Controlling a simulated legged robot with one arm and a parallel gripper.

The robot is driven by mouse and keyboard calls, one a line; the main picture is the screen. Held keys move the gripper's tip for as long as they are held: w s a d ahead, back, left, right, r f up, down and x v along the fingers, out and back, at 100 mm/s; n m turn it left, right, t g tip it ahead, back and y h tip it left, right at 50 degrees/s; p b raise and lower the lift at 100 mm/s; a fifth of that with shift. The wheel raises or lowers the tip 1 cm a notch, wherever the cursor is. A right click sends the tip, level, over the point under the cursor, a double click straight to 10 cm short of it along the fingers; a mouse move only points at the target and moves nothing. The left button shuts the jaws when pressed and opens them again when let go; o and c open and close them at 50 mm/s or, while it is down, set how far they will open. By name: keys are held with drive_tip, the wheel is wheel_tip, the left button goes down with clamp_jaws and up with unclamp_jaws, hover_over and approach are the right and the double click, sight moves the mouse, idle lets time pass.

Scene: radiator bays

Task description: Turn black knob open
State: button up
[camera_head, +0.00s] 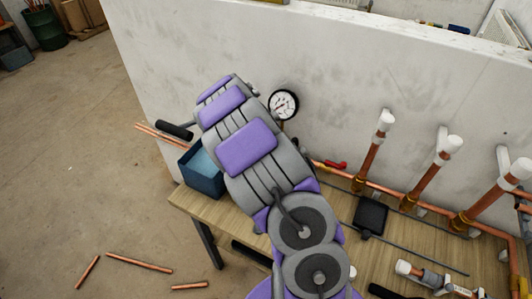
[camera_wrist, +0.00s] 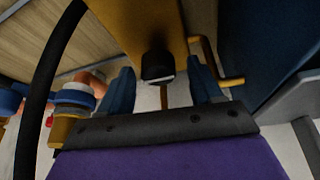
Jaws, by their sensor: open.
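The black knob (camera_wrist: 158,66) shows in the wrist view as a short dark cylinder with a pale lower rim, in front of an orange-brown surface. My gripper (camera_wrist: 161,70) is open, with one dark blue finger to the left of the knob and one to the right. Gaps show between the knob and both fingers. I cannot tell how deep the knob lies between them. In the head view my grey and purple arm reaches toward the wall and hides the gripper and the knob.
In the head view a pressure gauge (camera_head: 283,104) is on the white wall (camera_head: 330,60). Copper pipes (camera_head: 425,185) with white caps and a red handle (camera_head: 336,165) lie right of my arm. A blue bin (camera_head: 203,175) stands on the wooden bench (camera_head: 188,203). Loose copper pipes (camera_head: 140,263) lie on the floor.

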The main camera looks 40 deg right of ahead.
drive_tip(key=c, duration=1.1)
drive_tip(key=shift+o, duration=0.2)
